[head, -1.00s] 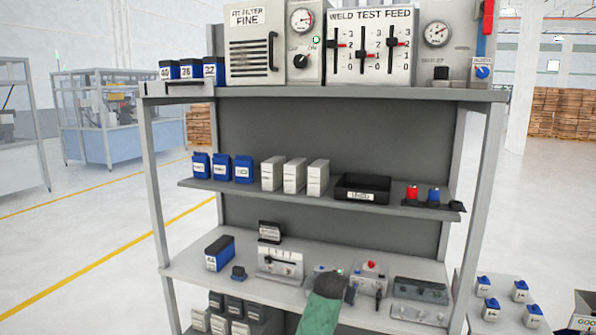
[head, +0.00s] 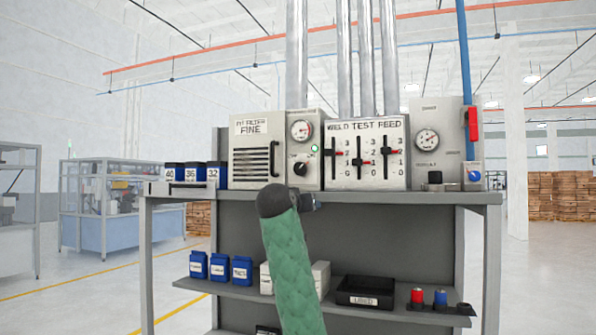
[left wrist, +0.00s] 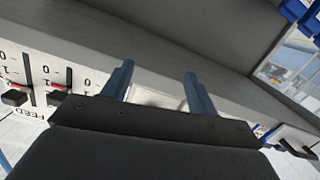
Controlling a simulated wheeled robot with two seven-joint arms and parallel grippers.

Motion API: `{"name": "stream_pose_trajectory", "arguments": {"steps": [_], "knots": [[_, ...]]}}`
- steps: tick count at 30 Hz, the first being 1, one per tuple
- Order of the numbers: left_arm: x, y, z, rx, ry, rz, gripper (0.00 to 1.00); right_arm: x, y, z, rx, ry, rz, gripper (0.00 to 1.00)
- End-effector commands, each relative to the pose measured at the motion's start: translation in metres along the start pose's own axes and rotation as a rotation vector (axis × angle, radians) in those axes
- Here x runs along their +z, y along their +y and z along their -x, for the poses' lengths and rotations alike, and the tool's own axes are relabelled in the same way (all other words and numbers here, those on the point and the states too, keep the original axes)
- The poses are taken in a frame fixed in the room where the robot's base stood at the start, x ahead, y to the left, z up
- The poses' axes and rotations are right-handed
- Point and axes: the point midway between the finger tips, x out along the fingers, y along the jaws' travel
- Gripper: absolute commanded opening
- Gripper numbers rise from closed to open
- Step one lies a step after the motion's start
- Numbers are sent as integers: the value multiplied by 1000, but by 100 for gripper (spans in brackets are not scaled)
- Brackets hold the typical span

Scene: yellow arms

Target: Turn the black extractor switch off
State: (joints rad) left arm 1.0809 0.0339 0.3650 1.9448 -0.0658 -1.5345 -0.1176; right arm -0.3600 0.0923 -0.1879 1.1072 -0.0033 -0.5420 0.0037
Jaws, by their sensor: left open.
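A black rotary knob (head: 300,168), which looks like the extractor switch, sits on a light grey panel (head: 306,130) under a round gauge. A green lamp (head: 314,148) glows beside it. The knob's exact setting is too small to read. My left gripper (head: 312,202) is at the shelf's front edge, just below the knob and apart from it. In the left wrist view my left gripper (left wrist: 158,70) has its two blue fingers spread with nothing held between them. The knob cannot be made out there. My right gripper is not in view.
The weld test feed panel (head: 367,150) with several sliders stands right of the knob, and the fine filter box (head: 258,155) left. The top shelf edge (head: 400,198) runs under them. A black bin (head: 365,291) and blue boxes (head: 220,267) sit on the shelf below.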

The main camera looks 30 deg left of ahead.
Motion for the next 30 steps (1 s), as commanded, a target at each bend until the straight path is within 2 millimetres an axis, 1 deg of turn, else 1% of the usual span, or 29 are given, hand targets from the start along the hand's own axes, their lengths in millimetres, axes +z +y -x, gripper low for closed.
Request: {"name": "stream_pose_trajectory", "arguments": {"steps": [1, 3, 6, 9, 13, 17, 20, 30], "knots": [[-25, -2, 8, 6, 26, 18, 59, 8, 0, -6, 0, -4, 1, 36], [-51, -5, 17, 12, 52, 36, 59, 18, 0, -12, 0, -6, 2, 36], [-80, -9, 28, 20, 82, 57, 59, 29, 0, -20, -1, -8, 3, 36], [-99, -12, 36, 25, 103, 72, 59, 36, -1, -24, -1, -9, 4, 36], [-112, -13, 40, 29, 115, 81, 59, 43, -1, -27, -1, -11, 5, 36], [-116, -13, 35, 30, 116, 83, 59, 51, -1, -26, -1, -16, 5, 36], [-117, -13, 26, 29, 114, 83, 59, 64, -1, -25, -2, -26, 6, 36], [-122, -12, -15, 28, 114, 82, 59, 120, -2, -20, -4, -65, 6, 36]]}}
